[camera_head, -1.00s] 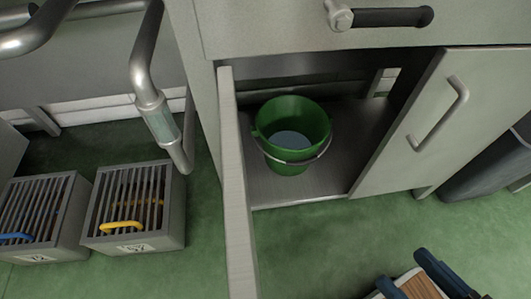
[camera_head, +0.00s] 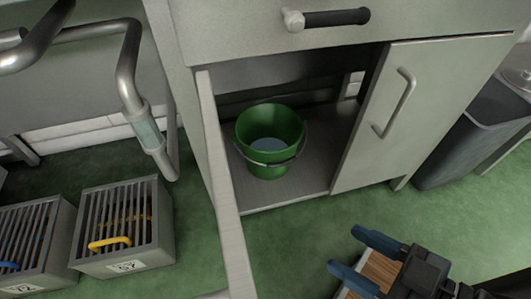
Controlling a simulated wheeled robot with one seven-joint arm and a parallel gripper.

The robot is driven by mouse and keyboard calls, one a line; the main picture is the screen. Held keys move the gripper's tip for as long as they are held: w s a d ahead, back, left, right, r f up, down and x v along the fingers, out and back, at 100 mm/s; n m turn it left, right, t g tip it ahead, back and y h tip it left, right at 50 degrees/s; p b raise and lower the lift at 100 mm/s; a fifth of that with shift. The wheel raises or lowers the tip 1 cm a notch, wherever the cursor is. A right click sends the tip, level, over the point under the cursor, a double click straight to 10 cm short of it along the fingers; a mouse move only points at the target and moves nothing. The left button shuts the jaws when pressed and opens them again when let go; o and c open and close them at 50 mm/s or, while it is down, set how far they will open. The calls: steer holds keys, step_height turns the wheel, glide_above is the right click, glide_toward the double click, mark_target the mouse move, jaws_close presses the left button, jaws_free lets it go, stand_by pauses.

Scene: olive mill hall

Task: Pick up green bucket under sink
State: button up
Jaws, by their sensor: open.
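The green bucket (camera_head: 268,133) stands upright on the floor panel of the open cupboard (camera_head: 325,185), with its thin handle hanging down at the front. Something greyish blue shows in its bottom. The cupboard's left door (camera_head: 222,185) stands open towards me and its right door (camera_head: 400,110) is closed. My gripper (camera_head: 345,262) is at the bottom right, with blue fingers apart and nothing between them. It is outside the cupboard, in front and to the right of the bucket. No sink basin is in view.
Two grey slatted crates stand on the left floor, one with a yellow handle (camera_head: 108,243) and one with a blue handle (camera_head: 8,266). Steel pipes (camera_head: 130,70) run at the upper left. A dark bin (camera_head: 470,135) stands at the right.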

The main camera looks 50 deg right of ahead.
steer(key=w+d+f+m+g+h+p, duration=0.1)
steer(key=w+d+f+m+p, duration=0.15)
steer(key=w+f, duration=0.35)
steer(key=m+g+y+p, duration=0.2)
steer(key=m+g+p, duration=0.55)
steer(key=m, duration=1.05)
glide_above(281, 159)
steer(key=s+b, duration=0.1)
steer(key=s, duration=0.1)
steer(key=shift+g, duration=0.85)
step_height(281, 159, down, 11)
steer(key=shift+a, duration=0.1)
steer(key=shift+s+d+r+m+g+y, duration=0.2)
steer(key=shift+s+d+m+g+y, duration=0.1)
steer(key=shift+m+y, duration=0.3)
steer(key=shift+s+d+r+m+g+y, duration=0.25)
steer(key=shift+m+y, duration=0.25)
steer(key=shift+m, duration=0.15)
steer(key=shift+f, duration=0.15)
steer(key=shift+b+x, duration=0.6)
steer(key=shift+x, duration=0.35)
steer(key=b+x, duration=0.3)
steer(key=x, duration=0.2)
steer(key=shift+w+a+f+b, duration=0.1)
steer(key=shift+a+f+b, duration=0.15)
steer(key=shift+f+b, duration=0.1)
steer(key=shift+r, duration=0.1)
steer(key=shift+c, duration=0.2)
